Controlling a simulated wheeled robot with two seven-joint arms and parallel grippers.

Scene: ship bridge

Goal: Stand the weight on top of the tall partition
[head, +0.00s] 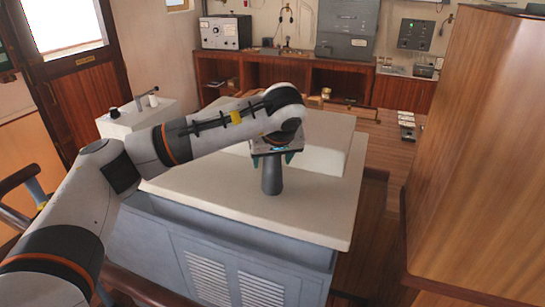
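The weight (272,180) is a dark grey, roughly cylindrical piece that widens toward its base. It stands upright on the pale top of the console (215,199). My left gripper (272,158) points down from above, right over the weight. Its fingertips show on either side of the weight's upper end, spread wider than the weight. The weight's top is hidden by the gripper. The tall partition (480,150) is the large wood-panelled block at the right, with its top at the upper edge of the view. My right gripper is out of view.
A raised pale block (325,150) sits on the console behind the gripper. A wooden rail and floor lie between console and partition. Cabinets with instruments (225,32) line the back wall. A small white sink (145,113) stands at the left.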

